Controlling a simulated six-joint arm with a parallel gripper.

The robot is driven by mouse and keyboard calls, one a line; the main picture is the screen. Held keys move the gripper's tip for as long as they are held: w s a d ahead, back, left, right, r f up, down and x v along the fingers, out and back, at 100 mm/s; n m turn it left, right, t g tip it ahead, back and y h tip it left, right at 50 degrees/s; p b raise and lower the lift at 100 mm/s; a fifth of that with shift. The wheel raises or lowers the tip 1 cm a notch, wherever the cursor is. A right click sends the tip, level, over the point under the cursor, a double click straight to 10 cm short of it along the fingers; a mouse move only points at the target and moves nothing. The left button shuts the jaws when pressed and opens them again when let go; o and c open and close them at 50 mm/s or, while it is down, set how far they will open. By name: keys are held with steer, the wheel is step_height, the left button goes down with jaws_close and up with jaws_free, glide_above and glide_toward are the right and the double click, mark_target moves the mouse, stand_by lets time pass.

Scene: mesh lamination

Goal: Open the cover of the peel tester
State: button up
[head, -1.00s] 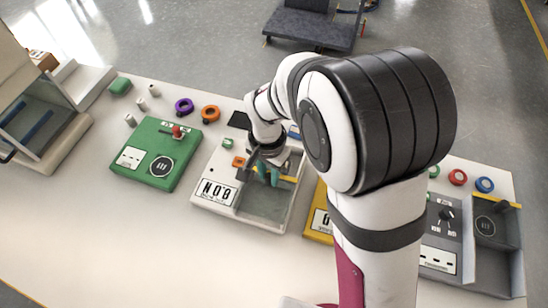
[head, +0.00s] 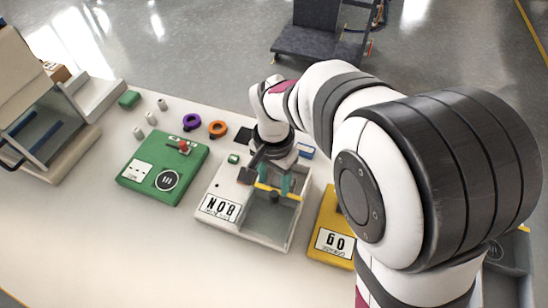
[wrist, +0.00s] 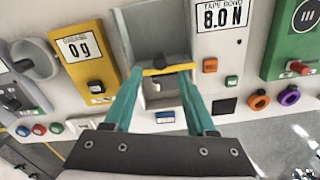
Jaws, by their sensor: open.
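The peel tester (head: 216,190) is a white box with an 8.0 N display and a grey recessed bay. My gripper (head: 275,186) is over the bay's far part, open and empty. Its teal fingertips (wrist: 162,73) lie at either side of the bar's middle; contact is unclear.
A green unit (head: 140,178) with a red knob stands left of the tester, and a yellow 0 g scale (head: 327,240) stands close on its right. Purple (head: 192,121) and orange (head: 217,129) rings lie behind. The table's front is clear.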

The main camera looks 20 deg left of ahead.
mark_target(275, 194)
step_height(275, 194, up, 10)
steer(key=shift+r, duration=0.25)
steer(key=shift+d, duration=0.1)
steer(key=s+d+m+y, duration=0.1)
steer(key=s+d, duration=0.3)
steer(key=d, duration=0.3)
steer(key=s+d+m, duration=0.1)
steer(key=s+d, duration=0.3)
steer(key=d, duration=0.3)
steer(key=s+d+f, duration=0.2)
steer(key=s+d, duration=0.2)
steer(key=s, duration=0.4)
steer(key=shift+d+f+m+y, duration=0.3)
steer(key=shift+f+y, duration=0.1)
